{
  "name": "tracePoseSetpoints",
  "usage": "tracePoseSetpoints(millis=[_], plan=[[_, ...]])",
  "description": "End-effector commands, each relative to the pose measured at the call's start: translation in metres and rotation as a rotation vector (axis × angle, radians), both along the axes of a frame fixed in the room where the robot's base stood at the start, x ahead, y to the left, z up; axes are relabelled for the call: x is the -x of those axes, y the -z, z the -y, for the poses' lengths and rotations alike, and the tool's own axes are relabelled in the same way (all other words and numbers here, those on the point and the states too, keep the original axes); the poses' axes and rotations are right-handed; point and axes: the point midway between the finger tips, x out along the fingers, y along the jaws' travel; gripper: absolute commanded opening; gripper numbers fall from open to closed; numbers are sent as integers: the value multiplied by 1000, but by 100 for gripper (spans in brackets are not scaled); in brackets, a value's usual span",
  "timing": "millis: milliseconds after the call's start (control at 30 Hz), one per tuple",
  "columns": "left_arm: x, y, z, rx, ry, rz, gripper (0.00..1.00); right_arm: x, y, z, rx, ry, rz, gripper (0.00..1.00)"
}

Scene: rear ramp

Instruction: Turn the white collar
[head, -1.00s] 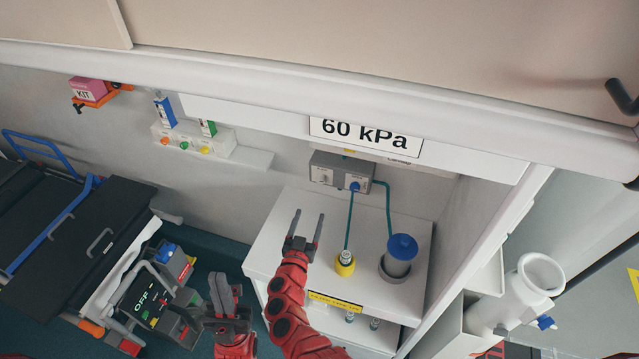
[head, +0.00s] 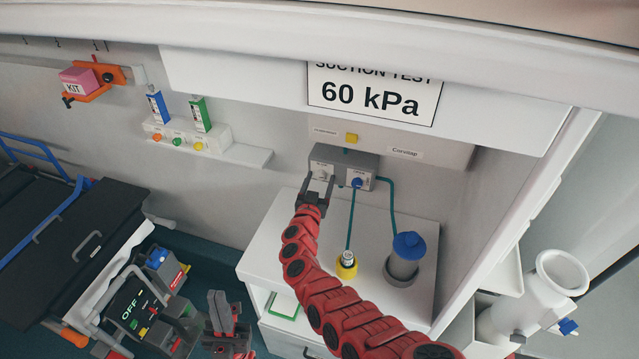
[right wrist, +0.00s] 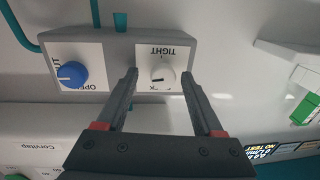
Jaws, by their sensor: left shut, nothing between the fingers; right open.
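The white collar (head: 319,172) is a small round knob on the front of a grey box on the back wall. It also shows in the right wrist view (right wrist: 163,77), on a white plate with the word TIGHT and a second, partly hidden word. My right gripper (head: 318,188) is open, and its fingers (right wrist: 160,80) point at the box, one on each side of the collar in the wrist view. I cannot tell whether they touch it. My left gripper (head: 229,305) is shut and empty, low in front of the cabinet, away from the collar.
A blue knob (head: 357,183) sits beside the collar on the same box (head: 343,160). Green tubes run down to a yellow-ringed fitting (head: 346,267) and a blue-lidded canister (head: 405,258) on the white cabinet top (head: 290,240). A sign (head: 374,95) reads 60 kPa.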

Motion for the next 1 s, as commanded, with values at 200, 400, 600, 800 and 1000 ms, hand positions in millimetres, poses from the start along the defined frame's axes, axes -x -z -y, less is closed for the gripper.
tracePoseSetpoints(millis=[200, 400, 600, 800, 1000], plan=[[0, 0, 0, 0, 0, 0, 0, 0, 0, 0, 0, 0, 0, 45], [0, 0, 0, 0, 0, 0, 0, 0, 0, 1, 0, 1, 0, 9], [0, 0, 0, 0, 0, 0, 0, 0, 0, 1, 0, 3, 0, 0], [0, 3, 0, 0, 0, 0, 0, 0, 2, 2, -22, 3, 7, 0], [0, 12, 0, 0, 0, 0, 0, 0, 4, 3, -106, 4, 35, 0]])
